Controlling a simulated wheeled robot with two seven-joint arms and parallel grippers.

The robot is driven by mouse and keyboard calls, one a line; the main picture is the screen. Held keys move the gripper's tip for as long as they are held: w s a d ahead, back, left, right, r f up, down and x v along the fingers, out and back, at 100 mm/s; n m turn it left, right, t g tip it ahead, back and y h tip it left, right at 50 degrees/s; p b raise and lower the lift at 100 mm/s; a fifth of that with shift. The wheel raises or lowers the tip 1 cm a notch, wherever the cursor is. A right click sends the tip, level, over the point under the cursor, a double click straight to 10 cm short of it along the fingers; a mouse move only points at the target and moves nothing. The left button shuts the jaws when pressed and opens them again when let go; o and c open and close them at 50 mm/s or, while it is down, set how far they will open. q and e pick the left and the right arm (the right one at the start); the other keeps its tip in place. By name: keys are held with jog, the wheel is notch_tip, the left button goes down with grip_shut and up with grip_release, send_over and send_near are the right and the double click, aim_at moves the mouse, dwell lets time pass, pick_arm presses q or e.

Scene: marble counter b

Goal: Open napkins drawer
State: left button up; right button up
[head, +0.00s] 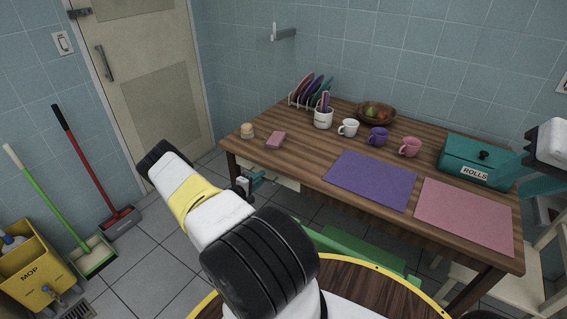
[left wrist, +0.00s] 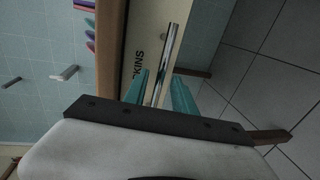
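The napkins drawer (head: 283,182) is a pale front under the left end of the wooden table, partly hidden by my left gripper. In the left wrist view its cream front (left wrist: 138,48) shows letters ending in "KINS" and a shiny metal bar handle (left wrist: 171,50). The front sits close under the tabletop edge, with no gap visible. My left gripper (head: 250,184) is at the drawer. Its teal fingers (left wrist: 162,88) stand apart on either side of the handle, with space visible between finger and bar.
The wooden table (head: 300,160) holds mugs, a plate rack (head: 312,90), a fruit bowl (head: 376,112), a sponge (head: 276,140), two mats and a teal rolls box (head: 474,165). A green stool-like piece (head: 345,245) stands below. A mop bucket (head: 38,265) is at left.

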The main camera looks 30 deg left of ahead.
pick_arm(q)
jog(key=shift+x, duration=0.75)
grip_shut()
dwell(0.9)
